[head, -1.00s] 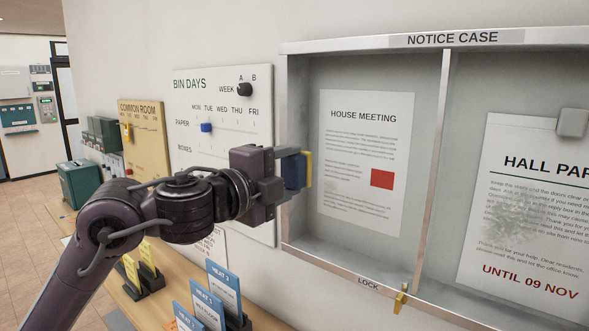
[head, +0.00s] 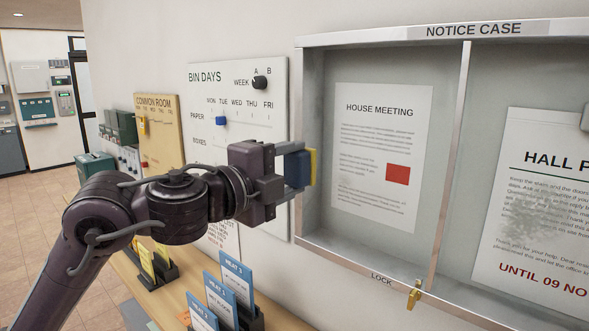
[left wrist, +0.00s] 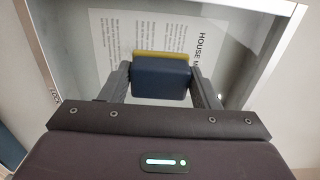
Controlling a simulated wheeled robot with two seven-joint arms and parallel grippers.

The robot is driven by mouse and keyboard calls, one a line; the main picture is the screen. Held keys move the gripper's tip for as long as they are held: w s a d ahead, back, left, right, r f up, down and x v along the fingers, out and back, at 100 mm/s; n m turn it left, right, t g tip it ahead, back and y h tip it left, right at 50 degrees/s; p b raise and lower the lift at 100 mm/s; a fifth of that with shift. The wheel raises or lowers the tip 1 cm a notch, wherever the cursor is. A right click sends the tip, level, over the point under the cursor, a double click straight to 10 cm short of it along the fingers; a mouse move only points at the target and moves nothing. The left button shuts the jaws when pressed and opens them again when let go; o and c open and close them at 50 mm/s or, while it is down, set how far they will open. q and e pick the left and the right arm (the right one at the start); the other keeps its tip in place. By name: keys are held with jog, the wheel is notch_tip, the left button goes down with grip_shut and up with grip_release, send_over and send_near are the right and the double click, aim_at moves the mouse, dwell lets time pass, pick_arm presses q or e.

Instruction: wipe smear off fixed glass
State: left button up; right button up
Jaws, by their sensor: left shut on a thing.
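My left gripper (head: 292,165) is shut on a dark blue block (head: 297,172) with a yellow pad (head: 313,167) on its far face. It is by the left edge of the notice case (head: 467,30); whether the pad touches the glass I cannot tell. In the left wrist view the block (left wrist: 161,80) sits between both fingers, in front of the House Meeting sheet (left wrist: 110,40). A grey speckled smear (head: 532,213) shows over the Hall sheet (head: 520,140) in the right part. A fainter grey patch (head: 348,203) shows over the left sheet's lower left. My right gripper is not in view.
A metal upright (head: 450,160) divides the case, and a brass lock (head: 414,295) hangs at its lower edge. A grey square piece (head: 585,120) is at the right. Below is a wooden shelf (head: 180,292) with card holders (head: 222,290). A Bin Days board (head: 205,160) hangs to the left.

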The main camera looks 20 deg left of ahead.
aim_at(351, 190)
pick_arm(q)
jog(key=shift+d+f+n+h, duration=0.3)
jog(key=shift+d+n, duration=0.2)
jog(key=shift+n, duration=0.1)
jog(key=shift+w+d+f+n+b, duration=0.2)
jog(key=shift+w+f+n, duration=0.85)
jog(key=shift+n, duration=0.25)
jog(key=shift+w+d+f+n+b, duration=0.25)
jog(key=shift+w+f+n, duration=0.55)
jog(key=shift+w+n, duration=0.4)
jog(key=shift+w+d+f+n+b, duration=0.2)
jog(key=shift+w+f+n, duration=0.8)
jog(key=shift+n, duration=0.4)
jog(key=shift+x, duration=0.95)
jog(key=shift+s+d+b, duration=0.1)
jog(key=shift+s+d, duration=0.15)
jog(key=shift+d, duration=0.35)
jog(key=shift+s+d+b, duration=0.1)
jog(key=shift+s+d, duration=0.15)
jog(key=shift+d, duration=0.35)
jog(key=shift+s+d+b, duration=0.1)
jog(key=shift+s+d, duration=0.15)
jog(key=shift+d, duration=0.35)
jog(key=shift+w, duration=0.1)
